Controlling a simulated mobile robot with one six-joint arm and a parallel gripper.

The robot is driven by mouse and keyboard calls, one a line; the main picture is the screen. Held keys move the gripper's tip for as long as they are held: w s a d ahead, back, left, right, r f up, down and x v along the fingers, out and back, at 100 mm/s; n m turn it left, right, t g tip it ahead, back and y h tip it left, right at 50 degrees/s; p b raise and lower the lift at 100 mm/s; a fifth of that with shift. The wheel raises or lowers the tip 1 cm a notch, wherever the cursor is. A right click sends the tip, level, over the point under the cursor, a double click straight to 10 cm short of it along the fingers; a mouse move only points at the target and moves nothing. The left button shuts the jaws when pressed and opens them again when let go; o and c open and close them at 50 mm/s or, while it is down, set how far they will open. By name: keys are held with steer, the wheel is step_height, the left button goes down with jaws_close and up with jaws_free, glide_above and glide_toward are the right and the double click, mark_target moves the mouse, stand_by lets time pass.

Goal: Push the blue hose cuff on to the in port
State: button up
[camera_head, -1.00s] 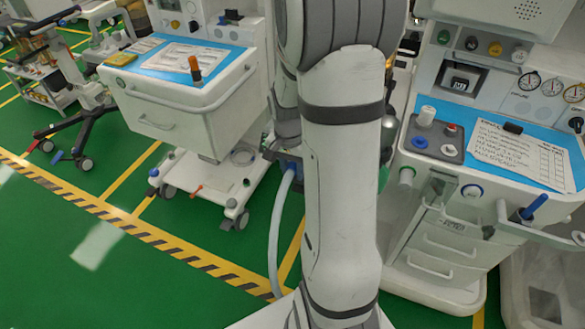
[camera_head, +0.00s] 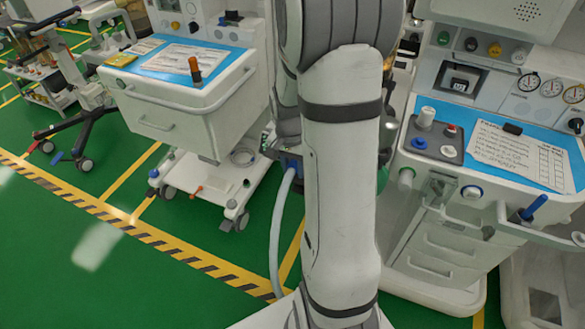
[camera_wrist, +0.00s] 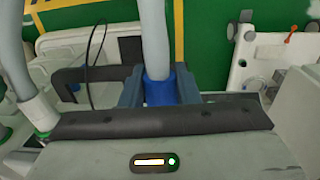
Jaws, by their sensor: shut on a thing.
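The blue hose cuff (camera_wrist: 161,88) is on the end of a grey hose (camera_wrist: 153,40) in the wrist view. My gripper (camera_wrist: 160,91) is shut on it, one jaw on each side. In the head view the cuff (camera_head: 291,163) shows left of my arm, and its hose (camera_head: 277,230) hangs down to the lower edge. A blue-ringed port (camera_head: 472,191) is on the front of the right cart, apart from the cuff. A green-marked port (camera_head: 406,178) is left of it. I cannot read which is the in port. The cuff's mouth is hidden in the wrist view.
The right cart (camera_head: 440,250) has drawers and a rail with a blue-handled item (camera_head: 533,208). The left cart (camera_head: 190,120) stands behind the hose. A second hose with a white cuff (camera_wrist: 38,113) is at left in the wrist view. Green floor is open at lower left.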

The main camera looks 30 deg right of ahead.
steer(key=shift+w+d, duration=0.6)
steer(key=shift+d, duration=0.2)
steer(key=o, duration=1)
steer(key=r, duration=0.3)
steer(key=r+p, duration=0.1)
steer(key=r, duration=0.2)
steer(key=shift+w+a+r, duration=0.1)
steer(key=shift+w+r, duration=0.1)
steer(key=shift+r, duration=0.7)
